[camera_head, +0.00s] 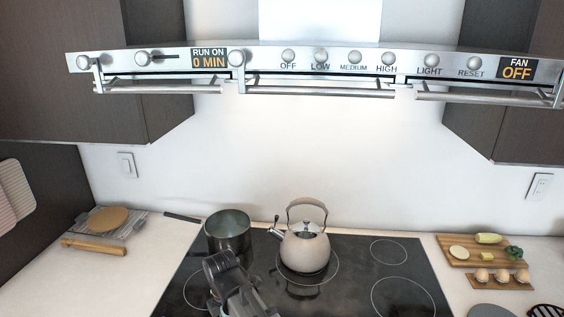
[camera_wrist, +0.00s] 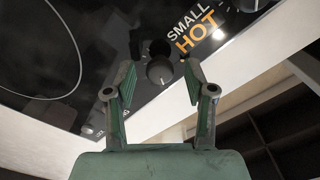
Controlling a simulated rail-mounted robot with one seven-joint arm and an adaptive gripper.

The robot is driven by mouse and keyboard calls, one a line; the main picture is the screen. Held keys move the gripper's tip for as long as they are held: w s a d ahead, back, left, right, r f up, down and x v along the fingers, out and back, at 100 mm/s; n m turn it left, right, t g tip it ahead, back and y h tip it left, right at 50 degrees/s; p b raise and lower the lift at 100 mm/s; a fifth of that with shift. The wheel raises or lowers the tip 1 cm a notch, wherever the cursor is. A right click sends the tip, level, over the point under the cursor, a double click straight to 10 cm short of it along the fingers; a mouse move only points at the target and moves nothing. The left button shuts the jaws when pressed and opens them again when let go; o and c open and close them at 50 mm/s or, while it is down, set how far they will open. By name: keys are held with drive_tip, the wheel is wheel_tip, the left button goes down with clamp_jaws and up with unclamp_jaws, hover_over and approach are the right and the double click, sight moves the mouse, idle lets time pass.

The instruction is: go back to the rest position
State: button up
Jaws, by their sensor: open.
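My gripper (camera_wrist: 158,85) is open and empty in the wrist view, its two green fingers spread apart. Between and beyond the fingers is a dark round knob (camera_wrist: 160,69) on the black cooktop. I cannot tell whether the fingers touch it. In the head view my dark arm end (camera_head: 232,280) is over the front left of the cooktop (camera_head: 345,285), in front of the pot; the fingers cannot be made out there.
A pot (camera_head: 228,232) and a beige kettle (camera_head: 304,247) stand on the cooktop. A range hood (camera_head: 320,62) with knobs and bars spans above. A wooden board (camera_head: 465,252) with food lies at right; a rolling pin (camera_head: 95,246) and rack lie at left.

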drive_tip(key=shift+r, duration=0.1)
wheel_tip(320, 180, up, 12)
wheel_tip(320, 180, down, 12)
drive_tip(key=shift+f, duration=0.2)
drive_tip(key=shift+m, duration=0.5)
drive_tip(key=m, duration=0.5)
drive_tip(key=shift+r+b, duration=0.1)
drive_tip(key=shift+b, duration=0.25)
drive_tip(key=m+b, duration=0.1)
drive_tip(key=m, duration=0.5)
drive_tip(key=shift+r+b, duration=0.35)
drive_tip(key=shift+r, duration=1.7)
